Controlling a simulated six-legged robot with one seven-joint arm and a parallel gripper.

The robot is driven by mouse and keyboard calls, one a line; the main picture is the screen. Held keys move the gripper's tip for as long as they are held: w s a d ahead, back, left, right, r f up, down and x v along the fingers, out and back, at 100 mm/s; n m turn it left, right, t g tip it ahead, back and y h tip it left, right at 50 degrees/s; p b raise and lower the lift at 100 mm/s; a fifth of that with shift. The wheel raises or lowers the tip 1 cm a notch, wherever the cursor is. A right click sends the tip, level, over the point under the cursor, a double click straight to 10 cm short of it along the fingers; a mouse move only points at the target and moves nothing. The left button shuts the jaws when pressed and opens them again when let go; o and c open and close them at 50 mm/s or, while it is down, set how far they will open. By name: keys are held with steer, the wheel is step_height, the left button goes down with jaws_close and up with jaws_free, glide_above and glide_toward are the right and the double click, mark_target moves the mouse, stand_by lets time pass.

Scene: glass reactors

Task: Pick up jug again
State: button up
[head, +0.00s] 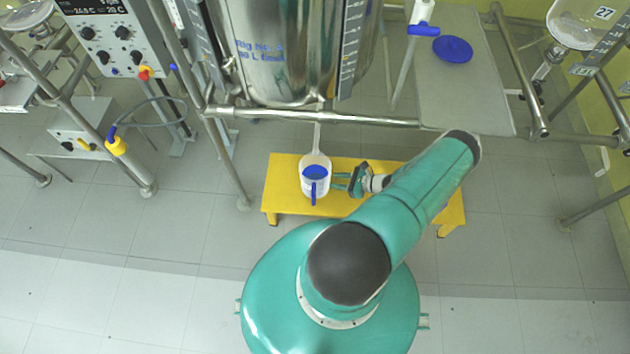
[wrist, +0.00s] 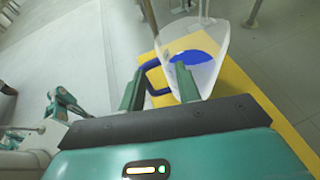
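The jug (head: 314,184) is a translucent white vessel with a blue handle and blue contents or base, standing on a yellow bench. It also shows in the wrist view (wrist: 205,75), with its blue handle on the left side. My gripper (head: 342,182) is just right of the jug in the head view. In the wrist view my gripper (wrist: 157,85) has its two fingers spread apart, one near the outer side of the handle and one in front of the jug's body. I cannot tell whether either finger touches the jug.
The yellow bench (head: 283,190) stands under a steel frame bar (head: 320,118) and a large metal vessel (head: 280,50). A grey side table (head: 465,95) holds a blue lid (head: 452,49). A control box (head: 115,38) stands left. The tiled floor around the bench is mostly clear.

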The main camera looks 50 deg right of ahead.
mark_target(306, 179)
steer(key=x, duration=1.1)
steer(key=shift+a+f, duration=0.15)
steer(key=shift+a, duration=0.05)
steer(key=shift+c, duration=0.4)
jaws_close()
stand_by(0.6)
